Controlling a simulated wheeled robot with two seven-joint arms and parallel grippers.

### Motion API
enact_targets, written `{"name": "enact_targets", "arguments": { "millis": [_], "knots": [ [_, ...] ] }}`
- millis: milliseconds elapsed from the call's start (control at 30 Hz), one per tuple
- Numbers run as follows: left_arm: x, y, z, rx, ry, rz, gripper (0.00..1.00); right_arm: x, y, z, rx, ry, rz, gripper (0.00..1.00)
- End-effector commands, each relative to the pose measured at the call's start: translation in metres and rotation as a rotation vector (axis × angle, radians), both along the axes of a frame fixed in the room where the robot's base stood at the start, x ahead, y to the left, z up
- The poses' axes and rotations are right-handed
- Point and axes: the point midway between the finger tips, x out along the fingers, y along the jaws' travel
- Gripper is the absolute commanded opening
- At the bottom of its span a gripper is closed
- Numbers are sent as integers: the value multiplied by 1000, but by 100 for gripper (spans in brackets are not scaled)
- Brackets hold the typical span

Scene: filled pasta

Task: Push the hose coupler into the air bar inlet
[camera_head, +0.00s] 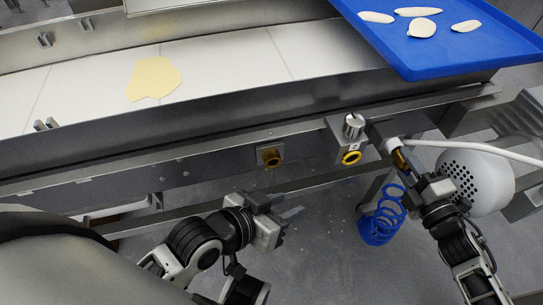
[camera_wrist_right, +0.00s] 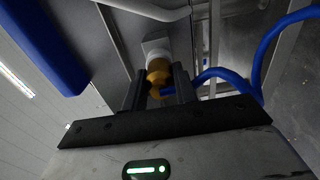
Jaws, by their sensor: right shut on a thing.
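My right gripper (camera_head: 402,162) is shut on the brass hose coupler (camera_head: 399,158), below the front rail at the right. In the right wrist view the brass coupler (camera_wrist_right: 158,73) sits between the two fingers, with the blue hose bending away to the right. Its far end is against or very close to a white fitting (camera_head: 392,145), which seems to be the air bar inlet; the wrist view also shows this fitting (camera_wrist_right: 156,46). Whether the coupler is inside it cannot be told. My left gripper (camera_head: 284,208) is open and empty, below the rail.
The coiled blue hose (camera_head: 378,228) hangs below the right gripper. A white pipe (camera_head: 475,150) and a perforated white dome (camera_head: 478,182) are at the right. A blue tray (camera_head: 440,55) lies above. A valve knob (camera_head: 353,122) and yellow ring (camera_head: 351,157) stand left of the coupler.

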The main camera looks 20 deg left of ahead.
Motion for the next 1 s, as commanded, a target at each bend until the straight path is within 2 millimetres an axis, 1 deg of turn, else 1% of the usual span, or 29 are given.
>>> {"name": "enact_targets", "arguments": {
  "millis": [1000],
  "knots": [
    [1,0,6,-3,-6,2,36,-7,-6,1,0,-2,0,5]
  ]
}}
